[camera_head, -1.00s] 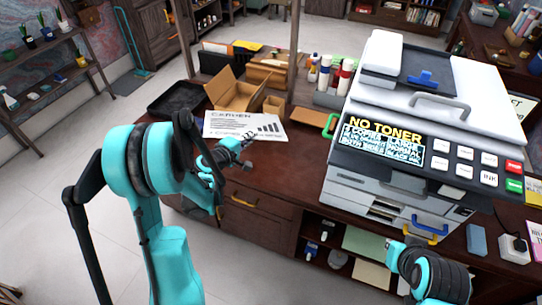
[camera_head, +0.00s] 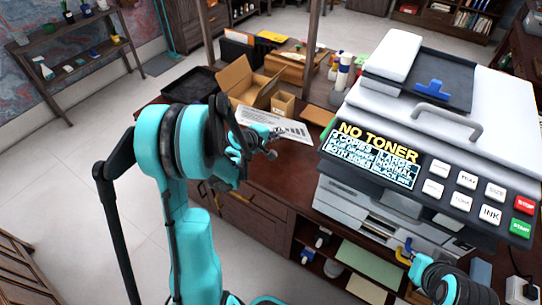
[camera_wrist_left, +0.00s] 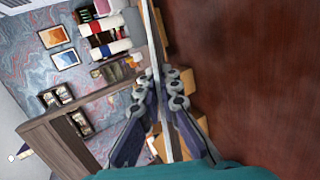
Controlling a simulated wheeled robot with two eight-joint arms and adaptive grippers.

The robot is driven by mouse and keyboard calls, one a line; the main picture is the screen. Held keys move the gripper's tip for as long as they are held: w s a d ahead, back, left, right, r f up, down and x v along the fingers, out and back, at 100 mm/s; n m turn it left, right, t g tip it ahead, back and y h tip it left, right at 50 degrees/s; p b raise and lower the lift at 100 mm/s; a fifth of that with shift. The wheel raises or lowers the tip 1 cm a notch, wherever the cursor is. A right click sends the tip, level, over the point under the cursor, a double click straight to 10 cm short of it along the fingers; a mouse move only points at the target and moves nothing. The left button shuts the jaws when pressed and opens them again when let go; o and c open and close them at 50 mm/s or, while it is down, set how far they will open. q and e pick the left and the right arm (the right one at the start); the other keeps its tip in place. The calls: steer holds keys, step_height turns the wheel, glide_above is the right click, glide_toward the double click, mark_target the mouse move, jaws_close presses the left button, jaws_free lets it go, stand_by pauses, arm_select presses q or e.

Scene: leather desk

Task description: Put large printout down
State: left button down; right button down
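The large printout (camera_head: 291,128), a white sheet with text and dark bars, is held just over the desk (camera_head: 262,179), in front of the cardboard box. My left gripper (camera_head: 268,143) is at its near edge. In the left wrist view the gripper's fingers (camera_wrist_left: 167,100) lie on both sides of the thin sheet (camera_wrist_left: 160,75), seen edge-on, with the brown desk surface alongside. Part of the sheet is hidden by the gripper in the head view. My right gripper (camera_head: 412,258) is low at the lower right, by the printer's front; its fingers are unclear.
The big printer (camera_head: 415,150), showing "NO TONER", fills the right of the desk. An open cardboard box (camera_head: 245,82), a small box (camera_head: 283,103) and a black tray (camera_head: 188,84) stand behind the sheet. Bare desk lies between the left gripper and the printer.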

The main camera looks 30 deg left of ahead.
arm_select(q)
step_height(320, 180, down, 7)
steer(key=b, duration=0.5)
steer(key=shift+f, duration=0.2)
steer(key=shift+w+d, duration=0.1)
steer(key=c, duration=1.9)
jaws_free()
steer(key=shift+p+v, duration=0.85)
steer(key=shift+v, duration=3.25)
